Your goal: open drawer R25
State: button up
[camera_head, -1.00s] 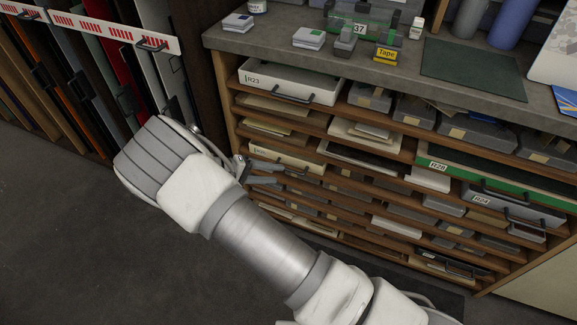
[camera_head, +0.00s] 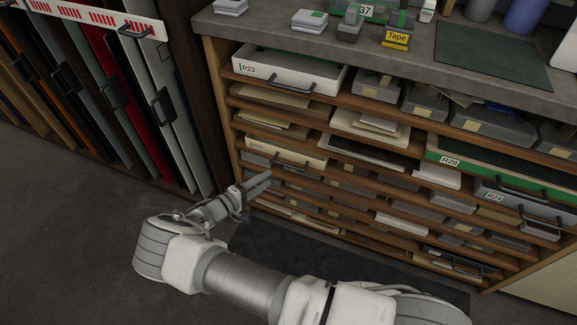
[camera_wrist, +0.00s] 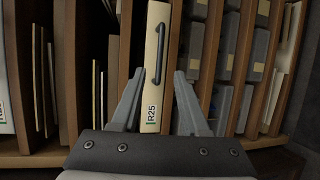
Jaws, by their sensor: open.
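Drawer R25 (camera_wrist: 149,97) is a narrow cream front with a dark bar handle (camera_wrist: 159,54) and a label reading R25. It stands sideways in the wrist view, between the fingers in the picture. In the head view drawer R25 (camera_head: 262,148) is in the left column of the cabinet, below R23, its handle (camera_head: 291,163) facing out. It looks closed. My gripper (camera_wrist: 157,92) is open and empty, its two fingers on either side of the label end. In the head view my gripper (camera_head: 258,188) is in front of the cabinet, just below and left of R25, apart from its handle.
Drawer R23 (camera_head: 284,74) is above, with its own handle. Open shelves with grey boxes and papers fill the cabinet. Green-framed R28 (camera_head: 489,169) and grey R24 (camera_head: 494,198) are at right. Upright panels with handles (camera_head: 158,105) stand at left. Floor (camera_head: 80,240) at lower left is clear.

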aim_at(288, 166)
jog(key=b+x, duration=0.1)
jog(key=x, duration=1)
jog(key=shift+w+d+f, duration=0.15)
jog(key=shift+w, duration=0.05)
grip_shut()
dwell(0.9)
